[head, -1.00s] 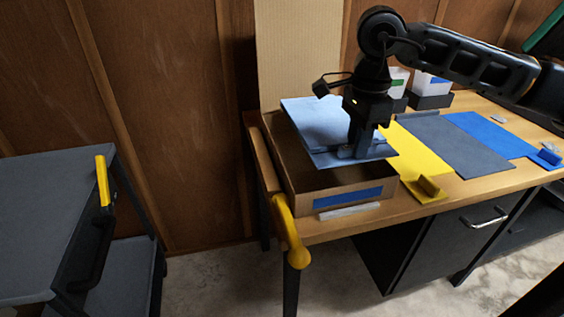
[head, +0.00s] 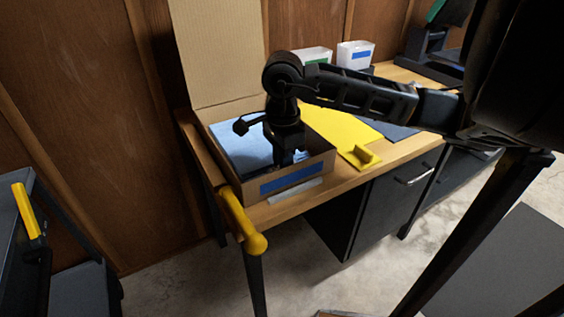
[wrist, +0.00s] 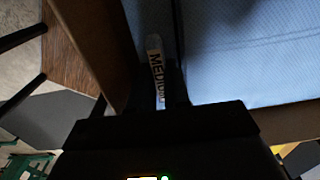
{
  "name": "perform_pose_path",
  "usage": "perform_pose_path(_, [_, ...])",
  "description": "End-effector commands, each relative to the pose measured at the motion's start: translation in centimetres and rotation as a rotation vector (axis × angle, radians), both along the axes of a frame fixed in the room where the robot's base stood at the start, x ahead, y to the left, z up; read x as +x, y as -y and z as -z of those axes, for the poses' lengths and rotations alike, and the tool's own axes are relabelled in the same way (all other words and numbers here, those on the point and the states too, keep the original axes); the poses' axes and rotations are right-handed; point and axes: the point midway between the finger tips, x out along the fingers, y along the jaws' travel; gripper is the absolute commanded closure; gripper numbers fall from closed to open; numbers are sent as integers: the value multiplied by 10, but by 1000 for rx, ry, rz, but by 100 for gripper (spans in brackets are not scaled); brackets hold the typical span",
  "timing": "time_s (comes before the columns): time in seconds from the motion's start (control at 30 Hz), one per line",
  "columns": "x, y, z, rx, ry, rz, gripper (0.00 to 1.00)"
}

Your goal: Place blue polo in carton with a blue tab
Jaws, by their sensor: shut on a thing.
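The blue polo (head: 240,146) lies folded flat inside the open carton, below its rim. The carton (head: 318,168) stands on the wooden bench with its tall flap up at the back and a blue tab (head: 291,177) on its front. My gripper (head: 287,160) reaches down into the carton at the polo's right front and is shut on the polo. In the wrist view the polo (wrist: 245,50) fills the right side, and a pale strip reading "MEDIUM" (wrist: 156,70) shows at the fingers. The fingertips are mostly hidden in the head view.
A yellow mat with a yellow block (head: 361,155) lies right of the carton. White bins (head: 355,54) stand behind it. A yellow handle (head: 240,222) sits at the bench's front left corner. A dark cart (head: 60,265) stands at left.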

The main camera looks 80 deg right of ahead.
Motion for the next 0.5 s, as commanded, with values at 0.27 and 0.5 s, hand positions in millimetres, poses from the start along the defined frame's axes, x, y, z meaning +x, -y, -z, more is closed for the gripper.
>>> perform_pose_path(0.27, [0,0,1,-1,1,0,100])
perform_pose_path(0.5, [0,0,2,0,0,0,72])
